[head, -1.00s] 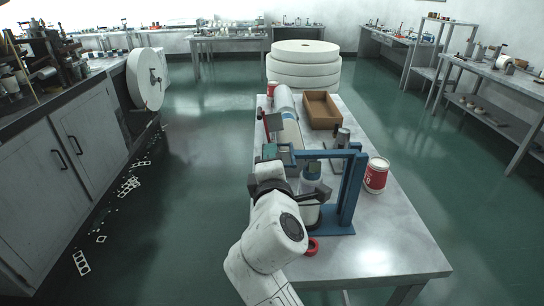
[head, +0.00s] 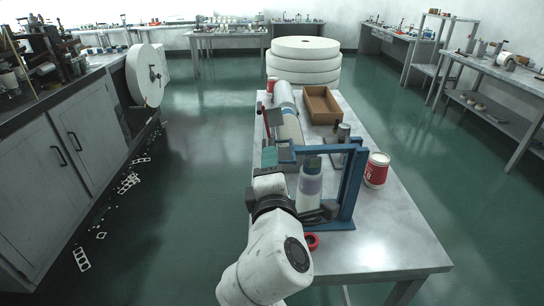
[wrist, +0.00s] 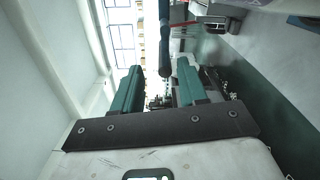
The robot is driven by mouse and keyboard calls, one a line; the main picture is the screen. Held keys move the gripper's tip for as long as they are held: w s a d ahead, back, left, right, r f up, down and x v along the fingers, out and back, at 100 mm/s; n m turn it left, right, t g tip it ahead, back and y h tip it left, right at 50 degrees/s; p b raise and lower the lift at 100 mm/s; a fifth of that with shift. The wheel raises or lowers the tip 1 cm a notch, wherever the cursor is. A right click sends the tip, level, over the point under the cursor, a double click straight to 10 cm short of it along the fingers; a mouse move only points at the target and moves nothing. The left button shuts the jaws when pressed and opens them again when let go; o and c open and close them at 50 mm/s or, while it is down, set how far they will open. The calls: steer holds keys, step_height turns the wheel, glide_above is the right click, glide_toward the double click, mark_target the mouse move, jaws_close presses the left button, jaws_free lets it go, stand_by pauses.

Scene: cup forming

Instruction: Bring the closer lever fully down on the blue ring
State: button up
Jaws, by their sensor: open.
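The closer (head: 352,188) is a blue metal frame with a post and a flat base near the table's front half. A blue bar (head: 335,150) runs level from its post top leftward to beside my gripper. A pale cylinder with a grey-blue band (head: 311,187) stands under the bar; I cannot tell whether this band is the blue ring. My gripper (head: 276,155) is at the bar's left end, its teal fingers apart. In the wrist view my gripper (wrist: 158,84) is open, with a dark round-ended rod (wrist: 165,42), perhaps the lever handle, in front of the gap; contact is unclear.
A red ring (head: 311,241) lies by the frame's base. A red-and-white can (head: 376,170) stands right of the frame. A long roll (head: 285,105) and a brown open box (head: 322,104) lie farther back. The table's front right (head: 400,240) is clear.

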steer(key=shift+s, duration=2.8)
